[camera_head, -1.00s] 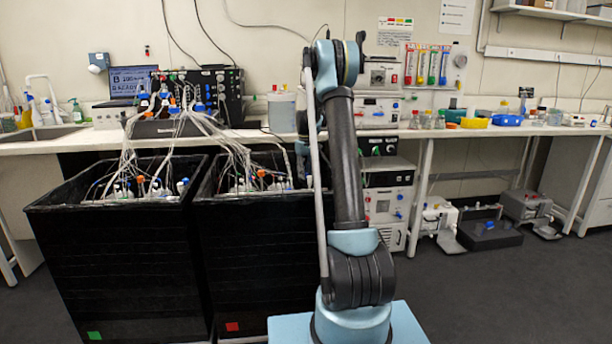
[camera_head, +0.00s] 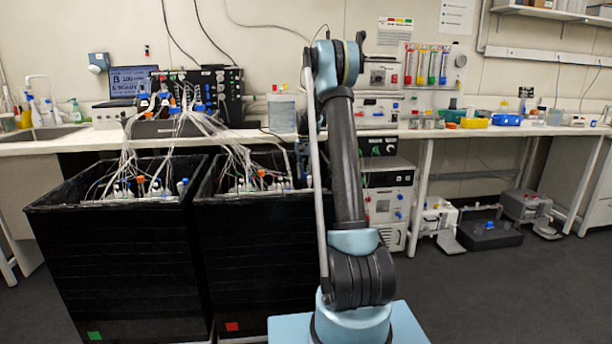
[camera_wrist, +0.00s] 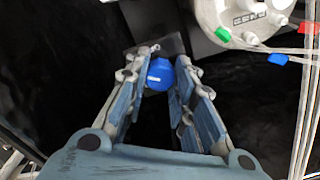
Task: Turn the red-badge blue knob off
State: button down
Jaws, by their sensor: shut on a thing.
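A round blue knob (camera_wrist: 158,74) with a pale line mark on its face sits in the wrist view. My gripper (camera_wrist: 163,61) has one finger on each side of it and is shut on it. A red square badge (camera_head: 232,327) is low on the right black bin (camera_head: 255,260), and a green badge (camera_head: 94,335) is on the left bin (camera_head: 110,260). No red badge shows by the knob in the wrist view.
In the wrist view, a white round vessel top (camera_wrist: 250,18) with tubes and green, blue and red clips lies close to the upper right of my gripper. In the head view, tubes run from the bins to a bench (camera_head: 30,148) full of equipment.

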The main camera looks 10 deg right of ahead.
jog(key=m, duration=0.5)
jog(key=shift+m, duration=0.3)
jog(key=m, duration=0.5)
jog(key=shift+m, duration=0.3)
jog(key=c, duration=1.3)
grip_release()
jog(key=shift+c, duration=0.2)
jog(key=shift+r, duration=0.15)
notch_tip(320, 180, up, 12)
